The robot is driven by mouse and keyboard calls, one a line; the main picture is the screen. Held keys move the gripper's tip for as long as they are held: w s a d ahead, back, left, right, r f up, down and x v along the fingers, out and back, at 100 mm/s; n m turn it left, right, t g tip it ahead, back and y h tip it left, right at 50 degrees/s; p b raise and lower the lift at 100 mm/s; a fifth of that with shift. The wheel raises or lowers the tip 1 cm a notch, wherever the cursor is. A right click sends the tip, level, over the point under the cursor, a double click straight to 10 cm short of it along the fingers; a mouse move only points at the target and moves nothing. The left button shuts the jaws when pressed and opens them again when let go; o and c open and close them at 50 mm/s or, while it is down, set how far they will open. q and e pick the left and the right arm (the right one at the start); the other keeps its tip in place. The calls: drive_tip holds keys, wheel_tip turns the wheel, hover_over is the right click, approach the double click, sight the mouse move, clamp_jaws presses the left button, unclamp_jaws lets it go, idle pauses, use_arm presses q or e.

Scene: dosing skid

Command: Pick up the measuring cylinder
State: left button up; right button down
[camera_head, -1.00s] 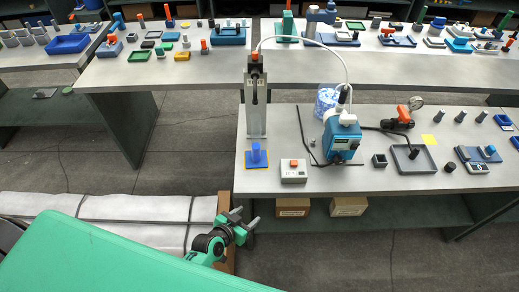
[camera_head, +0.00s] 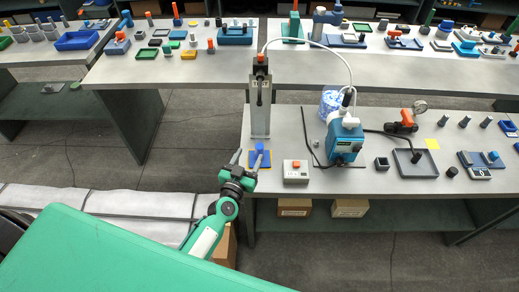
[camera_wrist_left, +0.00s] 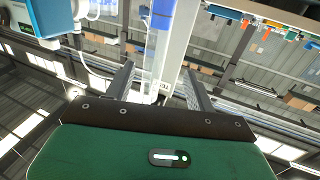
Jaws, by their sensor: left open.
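My left gripper (camera_head: 248,158) is open and empty at the bench's front edge, just left of and in front of the cylinder. In the left wrist view its fingers (camera_wrist_left: 160,72) are spread. I cannot tell whether they reach around the cylinder. My right gripper is not in view.
A grey stand (camera_head: 260,105) with an orange top rises behind the mat. A small box with an orange button (camera_head: 296,172) sits right of it. A blue pump (camera_head: 344,142) with a white hose and a grey tray (camera_head: 415,165) stand farther right.

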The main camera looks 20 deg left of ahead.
sight(258, 143)
use_arm(q)
drive_tip(key=w, duration=0.6)
drive_tip(key=w+d, duration=0.1)
drive_tip(key=w, duration=0.2)
drive_tip(key=shift+s, duration=0.1)
clamp_jaws()
